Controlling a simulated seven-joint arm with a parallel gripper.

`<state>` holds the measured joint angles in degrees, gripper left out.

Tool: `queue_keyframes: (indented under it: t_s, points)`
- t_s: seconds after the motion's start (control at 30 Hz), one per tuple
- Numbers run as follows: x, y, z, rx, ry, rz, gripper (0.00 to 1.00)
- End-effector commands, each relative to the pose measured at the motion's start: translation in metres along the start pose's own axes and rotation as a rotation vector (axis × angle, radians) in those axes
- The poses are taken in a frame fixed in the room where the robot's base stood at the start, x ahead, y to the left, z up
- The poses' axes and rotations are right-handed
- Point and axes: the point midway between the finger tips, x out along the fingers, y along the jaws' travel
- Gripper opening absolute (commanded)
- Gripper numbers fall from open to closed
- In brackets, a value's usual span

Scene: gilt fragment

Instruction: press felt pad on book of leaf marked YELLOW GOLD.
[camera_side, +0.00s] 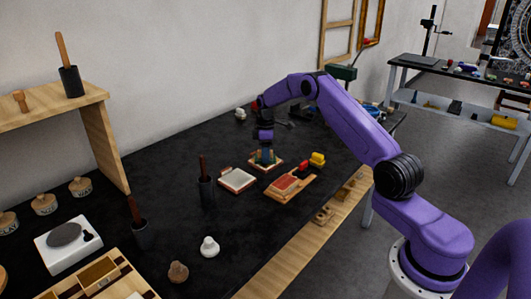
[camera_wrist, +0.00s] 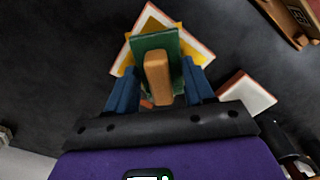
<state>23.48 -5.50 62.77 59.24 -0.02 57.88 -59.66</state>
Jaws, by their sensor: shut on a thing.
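My gripper (camera_side: 264,149) is shut on the wooden handle (camera_wrist: 157,78) of a green felt pad (camera_wrist: 152,43), with one blue finger on each side. The pad is right over an open book of leaf (camera_wrist: 147,22) with red-brown edges, pale paper and yellow showing around the pad. In the side view this book (camera_side: 278,163) lies under my gripper. I cannot tell whether the pad touches the leaf. A second book (camera_side: 237,180) with a pale page lies just left of it; it also shows in the wrist view (camera_wrist: 247,93). No YELLOW GOLD marking is legible.
A wooden board with a red cushion (camera_side: 285,183) lies in front, near small red (camera_side: 303,165) and yellow (camera_side: 317,159) things. A dark brush pot (camera_side: 207,190) stands left of the second book. A white scale (camera_side: 68,244) and lidded jars are far left.

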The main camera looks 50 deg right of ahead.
Motion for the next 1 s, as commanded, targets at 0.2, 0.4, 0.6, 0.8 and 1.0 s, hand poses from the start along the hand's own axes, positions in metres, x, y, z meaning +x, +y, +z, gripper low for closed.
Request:
queue_keyframes:
  t_s: [0.2,0.4,0.6,0.8,1.0]
  points:
    - [0.001,0.0,0.0,0.0,0.0,0.0,0.28]
    - [-0.001,0.0,0.0,0.0,0.0,0.0,0.28]
    - [-0.015,0.0,0.0,0.0,0.001,0.002,0.28]
    - [-0.029,0.0,-0.001,-0.001,0.001,0.002,0.28]
    - [-0.043,0.0,-0.001,-0.001,0.001,0.002,0.28]
